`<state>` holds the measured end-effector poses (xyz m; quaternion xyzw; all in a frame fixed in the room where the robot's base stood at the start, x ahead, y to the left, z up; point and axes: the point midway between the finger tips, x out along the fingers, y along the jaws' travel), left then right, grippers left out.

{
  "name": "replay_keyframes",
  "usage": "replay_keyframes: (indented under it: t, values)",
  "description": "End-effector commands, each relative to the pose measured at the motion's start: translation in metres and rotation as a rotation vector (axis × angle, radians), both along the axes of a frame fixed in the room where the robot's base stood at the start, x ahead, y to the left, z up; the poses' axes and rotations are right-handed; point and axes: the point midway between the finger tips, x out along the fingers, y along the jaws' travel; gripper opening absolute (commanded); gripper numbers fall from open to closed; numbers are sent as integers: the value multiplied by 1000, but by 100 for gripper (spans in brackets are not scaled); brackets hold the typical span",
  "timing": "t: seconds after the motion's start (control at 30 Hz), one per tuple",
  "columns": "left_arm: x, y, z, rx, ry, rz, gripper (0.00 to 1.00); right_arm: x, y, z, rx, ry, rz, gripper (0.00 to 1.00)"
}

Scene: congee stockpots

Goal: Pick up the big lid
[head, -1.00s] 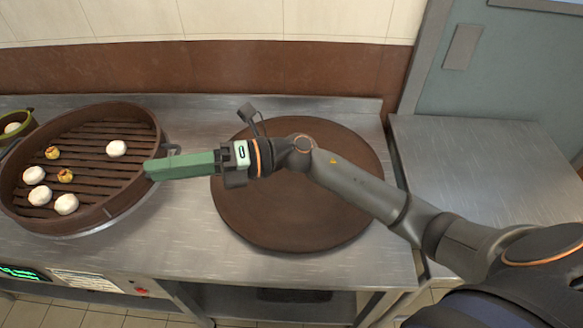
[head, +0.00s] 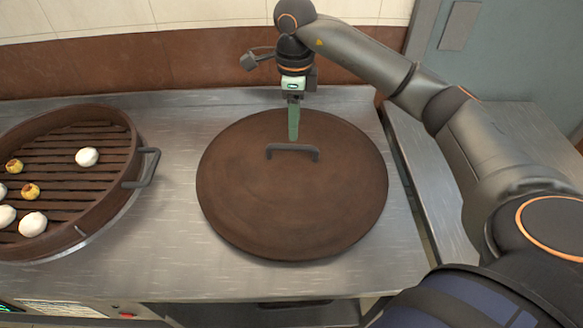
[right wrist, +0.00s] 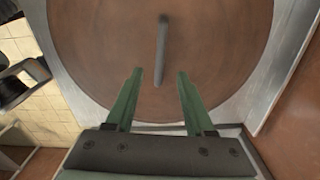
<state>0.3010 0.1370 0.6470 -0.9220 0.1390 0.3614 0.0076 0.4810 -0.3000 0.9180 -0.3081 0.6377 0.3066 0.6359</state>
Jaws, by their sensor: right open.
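The big lid (head: 290,215) is a round brown disc lying flat on the steel counter. Its dark bar handle (head: 292,149) stands up behind the lid's middle in the head view. My right gripper (head: 293,138) points down above the lid, just behind the handle, and is empty. In the right wrist view the right gripper (right wrist: 157,72) shows its two green fingers spread apart, with the handle (right wrist: 161,50) lying lengthwise beyond and between the tips. The lid (right wrist: 100,40) fills most of that view. My left gripper is out of view.
A round brown steamer (head: 128,205) with slats, white buns and yellow dumplings stands at the left, its side handle (head: 148,168) facing the lid. The steel counter (head: 180,110) is bare between them. A wall (head: 150,62) runs behind; another steel surface (head: 520,130) lies at the right.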

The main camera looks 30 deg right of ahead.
Motion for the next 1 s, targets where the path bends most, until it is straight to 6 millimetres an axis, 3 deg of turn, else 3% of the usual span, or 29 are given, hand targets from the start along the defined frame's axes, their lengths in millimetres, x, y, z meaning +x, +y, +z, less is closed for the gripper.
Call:
replay_keyframes:
  t: [0.1,0.33,0.6,1.0]
  values:
    - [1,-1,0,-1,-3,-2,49,0,0,-19,0,2,0,54]
    - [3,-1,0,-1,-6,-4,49,0,2,-37,2,1,2,54]
    - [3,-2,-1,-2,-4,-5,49,2,3,-75,3,2,1,54]
    - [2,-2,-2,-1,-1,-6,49,2,4,-81,3,-2,2,54]
